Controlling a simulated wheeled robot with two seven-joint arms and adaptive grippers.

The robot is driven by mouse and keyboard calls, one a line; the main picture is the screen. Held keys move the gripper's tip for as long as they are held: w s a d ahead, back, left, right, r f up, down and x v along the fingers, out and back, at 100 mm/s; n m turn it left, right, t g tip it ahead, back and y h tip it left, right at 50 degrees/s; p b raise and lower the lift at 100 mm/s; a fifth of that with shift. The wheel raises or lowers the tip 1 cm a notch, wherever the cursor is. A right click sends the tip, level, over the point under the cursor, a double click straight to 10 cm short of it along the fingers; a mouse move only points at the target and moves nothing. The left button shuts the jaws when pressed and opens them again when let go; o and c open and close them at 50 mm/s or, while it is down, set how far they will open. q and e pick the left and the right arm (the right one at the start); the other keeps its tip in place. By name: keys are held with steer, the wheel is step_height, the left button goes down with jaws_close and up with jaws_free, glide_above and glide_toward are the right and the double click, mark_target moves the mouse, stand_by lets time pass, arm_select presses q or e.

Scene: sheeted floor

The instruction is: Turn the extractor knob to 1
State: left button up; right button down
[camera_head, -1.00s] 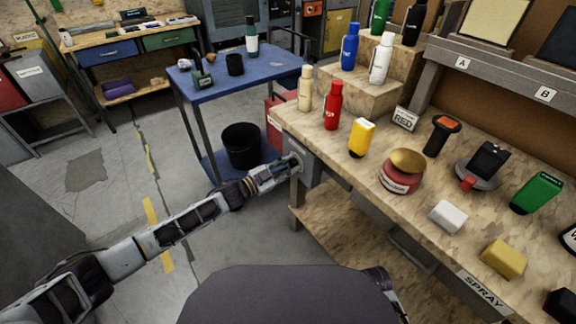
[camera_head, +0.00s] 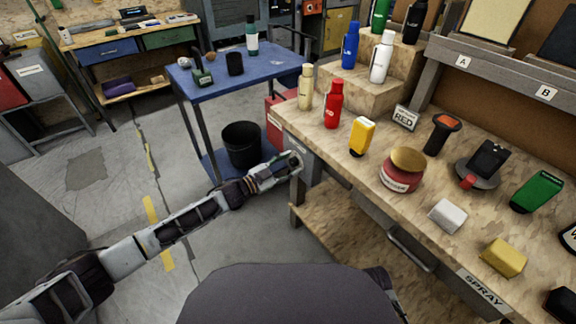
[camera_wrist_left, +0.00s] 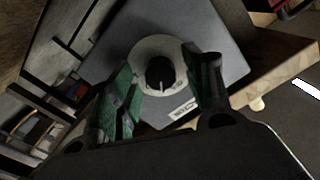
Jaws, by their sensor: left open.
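The extractor knob (camera_wrist_left: 160,73) is black with a pale pointer line and sits on a round light dial (camera_wrist_left: 150,50) on a grey box (camera_wrist_left: 225,65). The pointer line faces the lower part of the wrist picture; the dial's numbers are too small to read. My left gripper (camera_wrist_left: 165,85) is open, its green-padded fingers on either side of the knob, and I cannot tell whether they touch it. In the head view my left gripper (camera_head: 290,165) is at the bench's left end and hides the knob. My right gripper is not in view.
A blue cart (camera_head: 215,85) with a black bin (camera_head: 242,145) stands beyond my left arm. The floor left of the arm is clear.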

arm_select(q)
steer(key=shift+a, duration=0.15)
steer(key=v, duration=1.1)
steer(key=shift+s+a, duration=0.25)
steer(key=shift+w+a+f, duration=0.1)
stand_by(0.5)
